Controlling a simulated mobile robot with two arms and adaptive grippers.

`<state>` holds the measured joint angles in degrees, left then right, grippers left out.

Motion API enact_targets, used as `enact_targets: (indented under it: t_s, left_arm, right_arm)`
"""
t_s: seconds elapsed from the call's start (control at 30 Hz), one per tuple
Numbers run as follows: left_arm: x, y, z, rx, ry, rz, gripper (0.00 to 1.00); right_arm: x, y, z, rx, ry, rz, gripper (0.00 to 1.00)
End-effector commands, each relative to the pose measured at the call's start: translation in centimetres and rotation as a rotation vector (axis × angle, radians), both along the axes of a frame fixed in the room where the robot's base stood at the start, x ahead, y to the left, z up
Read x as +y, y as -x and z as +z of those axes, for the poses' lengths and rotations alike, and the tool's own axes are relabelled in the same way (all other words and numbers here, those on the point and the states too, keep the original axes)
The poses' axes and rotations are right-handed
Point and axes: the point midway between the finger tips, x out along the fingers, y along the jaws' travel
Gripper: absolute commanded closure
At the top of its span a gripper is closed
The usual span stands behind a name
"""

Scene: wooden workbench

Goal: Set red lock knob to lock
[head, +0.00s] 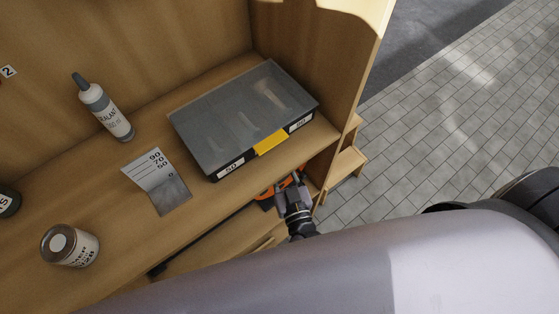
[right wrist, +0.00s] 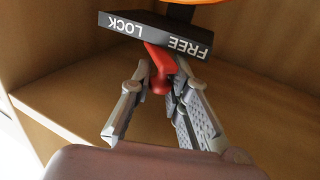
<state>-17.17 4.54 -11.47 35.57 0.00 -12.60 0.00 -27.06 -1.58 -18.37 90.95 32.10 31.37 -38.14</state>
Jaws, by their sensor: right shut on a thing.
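The red lock knob (right wrist: 160,66) is in the middle of the right wrist view, below a black plate (right wrist: 155,36) with white words. The plate reads upside down, LOCK at the left and FREE at the right. The knob's upper end lies near the plate's middle; I cannot tell which word it is set to. My right gripper (right wrist: 158,80) has its fingers on both sides of the knob and is shut on it. In the head view my right gripper (head: 287,187) is below the shelf's front edge, at an orange part (head: 281,186). The knob is hidden there. My left gripper is not in view.
On the wooden shelf (head: 125,220) stand a grey-lidded case (head: 235,115) with a yellow latch, a sealant bottle (head: 105,110), a printed card (head: 158,180) and a can (head: 70,245). A wooden side panel (head: 322,65) rises right of the case. Paved floor lies beyond.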

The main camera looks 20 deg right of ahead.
Motion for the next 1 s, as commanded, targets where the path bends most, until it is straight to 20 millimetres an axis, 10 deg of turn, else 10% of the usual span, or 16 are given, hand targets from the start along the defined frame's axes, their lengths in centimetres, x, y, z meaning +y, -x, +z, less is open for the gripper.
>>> enact_targets:
  t_s: [1.0]
  left_arm:
    - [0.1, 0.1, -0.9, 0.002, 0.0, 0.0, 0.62]
  right_arm:
    - [-1.9, 0.3, -0.3, 0.001, 0.011, 0.42, 1.0]
